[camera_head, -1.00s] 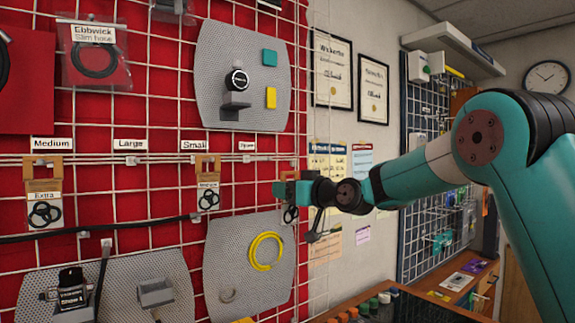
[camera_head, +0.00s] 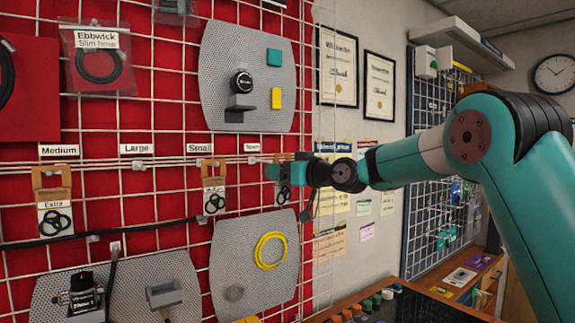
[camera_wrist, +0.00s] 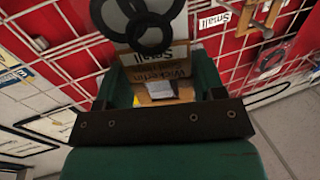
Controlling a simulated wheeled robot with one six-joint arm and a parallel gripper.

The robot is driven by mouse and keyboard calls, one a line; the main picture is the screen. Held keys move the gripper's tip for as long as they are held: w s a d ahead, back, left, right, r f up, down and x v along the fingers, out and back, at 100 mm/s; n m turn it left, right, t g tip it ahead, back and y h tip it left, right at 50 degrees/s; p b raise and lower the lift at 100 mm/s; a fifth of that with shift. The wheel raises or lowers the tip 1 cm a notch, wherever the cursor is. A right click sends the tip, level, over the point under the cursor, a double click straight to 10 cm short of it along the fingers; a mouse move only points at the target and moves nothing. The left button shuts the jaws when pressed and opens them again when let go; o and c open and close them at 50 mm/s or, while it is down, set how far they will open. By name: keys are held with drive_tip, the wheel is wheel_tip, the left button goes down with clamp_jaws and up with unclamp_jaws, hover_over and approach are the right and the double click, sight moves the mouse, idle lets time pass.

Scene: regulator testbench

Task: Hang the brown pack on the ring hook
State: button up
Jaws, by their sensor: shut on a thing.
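The brown pack is in my gripper (camera_head: 284,172). In the wrist view the pack's printed brown card (camera_wrist: 172,58) lies between the green jaws (camera_wrist: 160,88), with black rings (camera_wrist: 150,30) beyond it. In the head view its dark rings (camera_head: 283,194) hang below the jaws. My gripper is shut on it, in front of the red grid wall near its right edge. A small hook (camera_head: 254,160) under the rightmost label is just left of my gripper, and the pack appears apart from it. I cannot tell which hook is the ring hook.
Brown packs hang under the Small label (camera_head: 213,186) and the Medium label (camera_head: 53,198). The hook under Large (camera_head: 138,166) is bare. Grey mesh panels sit above and below, the lower one with a yellow ring (camera_head: 270,250). A dark cable (camera_head: 110,232) crosses the grid.

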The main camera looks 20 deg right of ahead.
drive_tip(key=w+a+f+p, duration=0.1)
drive_tip(key=w+a+p, duration=0.1)
drive_tip(key=w, duration=0.3)
drive_tip(key=shift+w+p, duration=0.3)
drive_tip(key=shift+p, duration=0.45)
idle(0.5)
drive_tip(key=o, duration=1.1)
drive_tip(key=shift+d, duration=0.1)
